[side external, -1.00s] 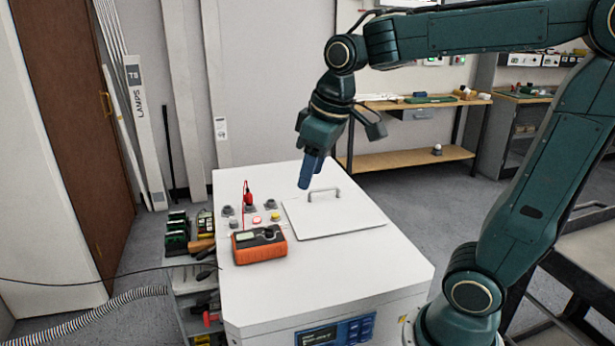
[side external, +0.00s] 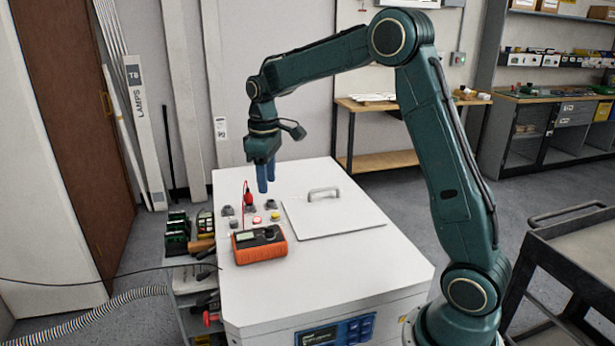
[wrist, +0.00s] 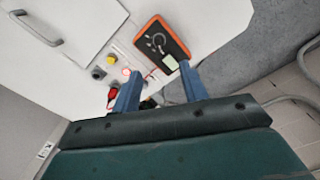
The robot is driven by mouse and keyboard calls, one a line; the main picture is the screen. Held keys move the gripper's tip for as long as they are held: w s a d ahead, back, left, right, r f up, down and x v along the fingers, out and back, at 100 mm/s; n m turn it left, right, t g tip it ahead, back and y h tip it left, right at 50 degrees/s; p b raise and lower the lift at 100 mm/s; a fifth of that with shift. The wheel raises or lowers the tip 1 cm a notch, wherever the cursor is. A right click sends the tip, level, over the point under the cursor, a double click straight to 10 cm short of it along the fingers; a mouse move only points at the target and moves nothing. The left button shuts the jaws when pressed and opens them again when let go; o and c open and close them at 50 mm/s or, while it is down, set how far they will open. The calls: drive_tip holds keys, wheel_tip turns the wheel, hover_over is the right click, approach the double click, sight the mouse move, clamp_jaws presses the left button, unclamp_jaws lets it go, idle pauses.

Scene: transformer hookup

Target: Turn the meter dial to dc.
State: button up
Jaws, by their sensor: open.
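The orange and black meter (side external: 259,243) lies on the white cabinet top near its left edge. In the wrist view the meter (wrist: 161,43) shows its round dial (wrist: 157,41) and a pale screen; the dial's setting is too small to read. My gripper (side external: 264,185) is open and empty, fingers pointing down, above the cabinet top behind the meter. In the wrist view my gripper (wrist: 158,84) has its two blue fingers apart, with the meter beyond the tips.
A red probe (side external: 248,198) with a red lead stands behind the meter. Several terminals and a yellow button (side external: 277,216) sit beside it. A panel with a raised handle (side external: 324,192) lies to the right. The cabinet's front top is clear.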

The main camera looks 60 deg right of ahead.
sight(270, 228)
drive_tip(key=shift+w+d+f, duration=0.15)
drive_tip(key=shift+f, duration=0.1)
drive_tip(key=shift+f, duration=6.85)
drive_tip(key=shift+c, duration=0.2)
clamp_jaws()
